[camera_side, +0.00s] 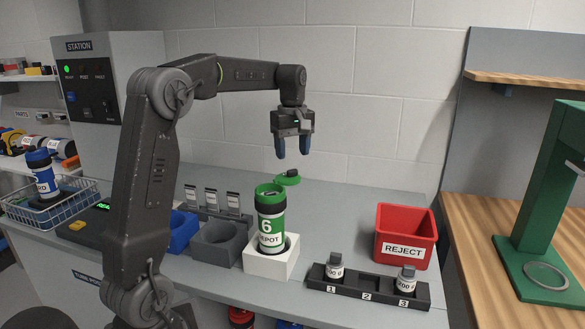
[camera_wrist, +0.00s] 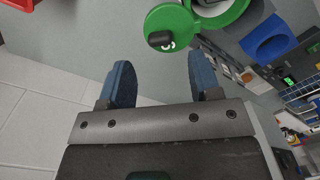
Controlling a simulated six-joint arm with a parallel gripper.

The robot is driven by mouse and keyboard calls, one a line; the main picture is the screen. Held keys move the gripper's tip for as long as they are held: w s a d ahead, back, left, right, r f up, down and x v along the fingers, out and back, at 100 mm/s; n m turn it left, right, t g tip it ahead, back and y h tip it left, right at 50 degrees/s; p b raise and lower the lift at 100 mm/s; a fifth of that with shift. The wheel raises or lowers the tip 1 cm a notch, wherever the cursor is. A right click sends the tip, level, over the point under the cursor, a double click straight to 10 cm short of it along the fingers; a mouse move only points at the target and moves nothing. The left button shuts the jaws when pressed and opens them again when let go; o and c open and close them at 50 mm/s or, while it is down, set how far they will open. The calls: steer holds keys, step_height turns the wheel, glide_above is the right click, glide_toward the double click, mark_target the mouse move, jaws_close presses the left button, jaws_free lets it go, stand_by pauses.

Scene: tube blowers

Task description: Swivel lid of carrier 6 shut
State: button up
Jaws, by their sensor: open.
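Carrier 6 (camera_side: 270,222) is a green and white cylinder marked "6" and "DEPOT". It stands upright in a white square holder (camera_side: 272,264). Its green lid (camera_side: 287,178) is swung out to the side, behind and right of the open top. In the wrist view the lid (camera_wrist: 168,28) shows as a green disc with a dark knob, beside the carrier's green rim (camera_wrist: 232,12). My gripper (camera_side: 293,154) is open and empty, above the lid and apart from it. Its two blue fingers also show in the wrist view (camera_wrist: 160,80).
A red REJECT bin (camera_side: 405,236) stands to the right. A black rack (camera_side: 367,292) with numbered slots holds small items in slots 1 and 3. Grey (camera_side: 219,243) and blue (camera_side: 183,231) holders stand left of the carrier. The counter behind the lid is clear.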

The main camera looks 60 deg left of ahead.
mark_target(292, 170)
steer(key=shift+f, duration=2.6)
steer(key=shift+c, duration=0.4)
steer(key=c, duration=0.8)
steer(key=shift+c, duration=0.2)
